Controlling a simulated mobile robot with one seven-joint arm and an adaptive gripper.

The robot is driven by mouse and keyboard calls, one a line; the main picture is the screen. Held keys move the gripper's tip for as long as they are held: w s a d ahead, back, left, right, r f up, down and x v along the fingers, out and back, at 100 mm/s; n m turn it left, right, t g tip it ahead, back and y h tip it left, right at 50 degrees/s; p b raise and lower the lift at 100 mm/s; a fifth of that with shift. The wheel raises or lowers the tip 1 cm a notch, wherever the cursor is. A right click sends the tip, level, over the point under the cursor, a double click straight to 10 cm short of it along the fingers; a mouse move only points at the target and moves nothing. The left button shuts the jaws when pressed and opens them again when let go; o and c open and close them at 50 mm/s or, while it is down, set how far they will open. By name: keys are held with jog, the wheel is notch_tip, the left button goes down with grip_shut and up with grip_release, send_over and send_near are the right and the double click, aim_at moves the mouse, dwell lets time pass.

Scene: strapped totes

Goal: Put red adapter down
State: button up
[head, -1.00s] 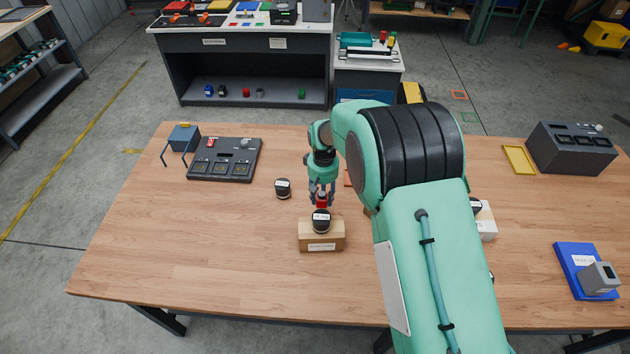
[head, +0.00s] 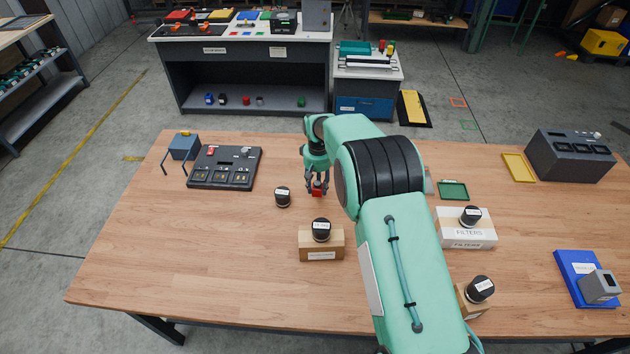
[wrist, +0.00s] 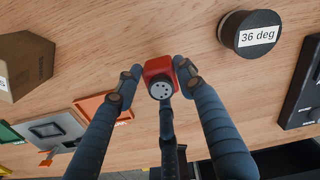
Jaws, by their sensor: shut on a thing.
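The red adapter (wrist: 158,68) is a small red block with a grey round socket face. In the wrist view it sits between the fingertips of my gripper (wrist: 155,82), which is shut on it. In the head view the red adapter (head: 317,190) shows at the tips of my gripper (head: 317,186), over the middle of the wooden table. I cannot tell whether it touches the table top.
A black puck labelled "36 deg" (wrist: 250,33) stands beside the gripper. A cardboard box (head: 321,245) with a black puck on top stands nearer the front. A dark panel (head: 224,167) lies at the left. The left front table is clear.

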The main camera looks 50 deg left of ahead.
jog(key=shift+w+a+f, duration=0.1)
jog(key=shift+w+a, duration=0.45)
jog(key=shift+a, duration=0.35)
jog(key=shift+w+a+f, duration=0.1)
jog(key=shift+w+a, duration=0.45)
jog(key=shift+a, duration=0.35)
jog(key=shift+w+a+f, duration=0.1)
jog(key=shift+w+a, duration=0.45)
jog(key=shift+a, duration=0.35)
jog(key=shift+f, duration=1.75)
jog(key=shift+f, duration=0.15)
jog(key=o, duration=1.2)
jog(key=shift+r, duration=0.2)
notch_tip(320, 180, up, 12)
